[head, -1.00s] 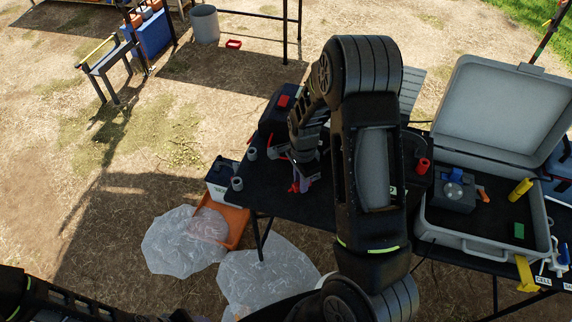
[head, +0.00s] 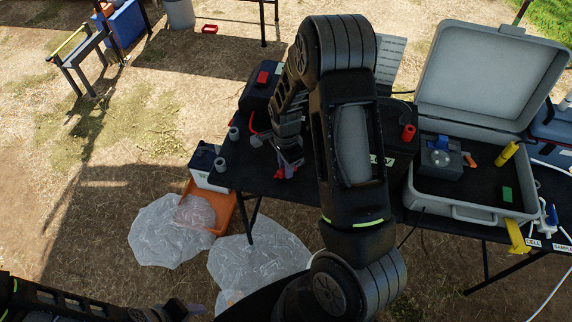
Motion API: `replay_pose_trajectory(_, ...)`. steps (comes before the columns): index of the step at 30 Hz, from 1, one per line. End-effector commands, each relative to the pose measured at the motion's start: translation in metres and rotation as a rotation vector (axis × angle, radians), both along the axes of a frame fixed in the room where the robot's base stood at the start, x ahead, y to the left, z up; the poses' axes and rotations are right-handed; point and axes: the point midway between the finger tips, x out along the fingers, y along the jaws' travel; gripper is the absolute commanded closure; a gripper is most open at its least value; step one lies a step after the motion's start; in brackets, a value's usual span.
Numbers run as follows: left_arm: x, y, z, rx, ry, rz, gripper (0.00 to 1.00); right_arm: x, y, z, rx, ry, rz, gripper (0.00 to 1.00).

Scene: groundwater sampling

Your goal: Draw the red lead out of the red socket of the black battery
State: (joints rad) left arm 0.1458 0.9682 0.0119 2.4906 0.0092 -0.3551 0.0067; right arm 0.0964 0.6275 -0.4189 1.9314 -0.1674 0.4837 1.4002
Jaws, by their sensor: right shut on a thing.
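A black box that looks like the black battery (head: 254,97) stands at the back left of the dark table, with a red block (head: 262,77) on top. A thin red lead (head: 252,124) curves from beside its front toward my right gripper. My right gripper (head: 287,166) is in front of the box, low over the table's front edge, shut on a small red piece (head: 289,171) that seems to be part of the lead. My arm hides the area behind it, and I cannot make out the red socket. Part of my left arm shows at the bottom left; its jaw state is unclear.
A red cylinder (head: 408,132) is right of my arm. An open grey case (head: 461,211) stands at the right.

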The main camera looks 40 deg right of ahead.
Motion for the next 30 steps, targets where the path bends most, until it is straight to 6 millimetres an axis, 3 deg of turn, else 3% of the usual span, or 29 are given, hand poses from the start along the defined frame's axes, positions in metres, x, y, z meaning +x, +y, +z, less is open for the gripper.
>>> replay_pose_trajectory(6,0.002,-0.001,-0.012,-0.003,-0.005,-0.001,0.54,0.001,0.0,-0.018,0.0,-0.001,0.0,1.0)
replay_pose_trajectory(28,0.002,-0.001,-0.016,-0.004,-0.006,-0.001,0.54,0.0,0.0,-0.023,0.0,-0.001,0.0,1.0)
replay_pose_trajectory(29,0.002,-0.001,-0.015,-0.004,-0.006,-0.001,0.54,0.0,0.0,-0.022,0.0,-0.001,0.0,0.77)
replay_pose_trajectory(30,0.002,-0.001,-0.015,-0.004,-0.006,-0.001,0.54,0.0,0.0,-0.022,0.0,-0.001,0.0,0.73)
